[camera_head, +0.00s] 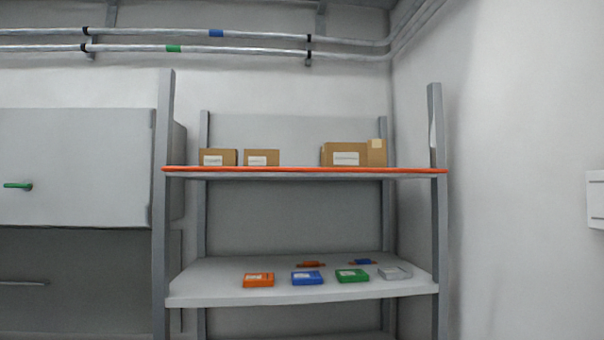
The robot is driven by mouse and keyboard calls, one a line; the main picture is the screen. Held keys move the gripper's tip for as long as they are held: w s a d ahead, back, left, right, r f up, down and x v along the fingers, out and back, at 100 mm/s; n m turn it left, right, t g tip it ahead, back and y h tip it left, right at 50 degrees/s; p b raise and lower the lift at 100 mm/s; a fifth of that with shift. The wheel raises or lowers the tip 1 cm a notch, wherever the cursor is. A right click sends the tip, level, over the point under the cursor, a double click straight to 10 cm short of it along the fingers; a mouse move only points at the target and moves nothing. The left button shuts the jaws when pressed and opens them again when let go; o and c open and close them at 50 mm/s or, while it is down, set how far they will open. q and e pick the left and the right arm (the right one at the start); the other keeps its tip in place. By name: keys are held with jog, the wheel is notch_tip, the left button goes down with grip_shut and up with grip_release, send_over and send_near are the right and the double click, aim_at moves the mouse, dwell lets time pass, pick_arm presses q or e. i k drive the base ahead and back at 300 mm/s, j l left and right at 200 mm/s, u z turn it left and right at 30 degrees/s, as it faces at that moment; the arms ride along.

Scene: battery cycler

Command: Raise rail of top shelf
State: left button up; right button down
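The top shelf (300,175) of a grey rack stands ahead, slightly right of the middle. An orange rail (304,170) runs along its front edge, lying low at shelf level between the two front posts. Behind the rail stand several brown cardboard boxes, two at the left (218,158) and (262,158), and a larger one at the right (345,155). Neither of my grippers shows in this view.
The lower shelf (210,296) holds orange (258,280), blue (307,278), green (352,276) and grey (394,273) flat boxes. A grey cabinet (75,165) with a green handle (18,185) stands left. A white wall (520,150) is close on the right.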

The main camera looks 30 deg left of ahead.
aim_at(167, 169)
jog(key=i+j+u, duration=0.5)
jog(key=i+u, duration=0.3)
jog(key=k, duration=0.1)
